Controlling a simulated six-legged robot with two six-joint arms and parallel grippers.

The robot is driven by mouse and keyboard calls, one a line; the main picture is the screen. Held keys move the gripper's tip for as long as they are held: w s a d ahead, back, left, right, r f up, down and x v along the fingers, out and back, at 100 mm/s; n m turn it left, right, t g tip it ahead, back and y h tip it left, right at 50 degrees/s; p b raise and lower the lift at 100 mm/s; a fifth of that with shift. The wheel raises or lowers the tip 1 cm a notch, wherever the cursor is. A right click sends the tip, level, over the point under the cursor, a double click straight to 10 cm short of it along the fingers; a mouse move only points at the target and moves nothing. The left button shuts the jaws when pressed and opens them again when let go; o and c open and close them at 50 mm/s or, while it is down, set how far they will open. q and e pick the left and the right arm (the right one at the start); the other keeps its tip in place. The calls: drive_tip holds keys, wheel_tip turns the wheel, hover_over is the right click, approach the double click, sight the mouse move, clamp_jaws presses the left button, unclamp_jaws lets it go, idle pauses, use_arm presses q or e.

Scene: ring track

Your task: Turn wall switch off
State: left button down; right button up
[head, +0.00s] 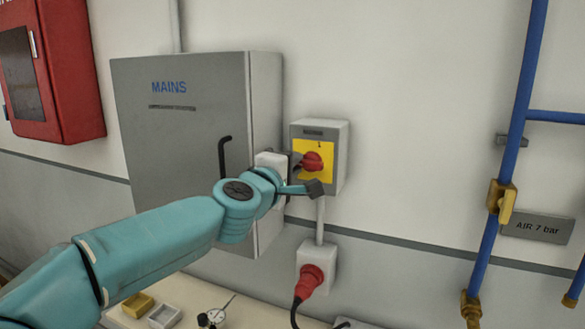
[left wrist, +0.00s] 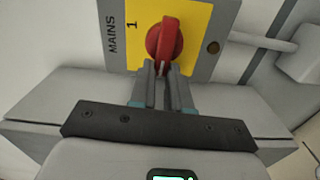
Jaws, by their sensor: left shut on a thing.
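The wall switch is a grey box (head: 341,155) with a yellow plate and a red rotary knob (head: 313,161). In the left wrist view the red knob (left wrist: 167,38) sits on the yellow plate (left wrist: 200,22), marked MAINS and 1. The knob's grip runs up and down in that picture, with the 1 to its left. My left gripper (head: 299,161) reaches the knob from the left. Its fingers (left wrist: 162,78) are shut on the knob's near end and hide part of it. My right gripper is not in view.
A grey MAINS cabinet (head: 180,120) with a black handle stands left of the switch, close to my wrist. Below hangs a socket with a red plug (head: 309,281) and cable. Blue air pipes (head: 520,100) with a yellow valve run at right. The wall between is clear.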

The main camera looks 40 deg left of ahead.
use_arm(q)
drive_tip(key=shift+f+n, duration=0.15)
drive_tip(key=shift+n, duration=0.35)
drive_tip(key=c, duration=1.1)
unclamp_jaws()
drive_tip(key=p+v, duration=0.2)
drive_tip(key=v, duration=1.4)
drive_tip(key=shift+s+d, duration=0.15)
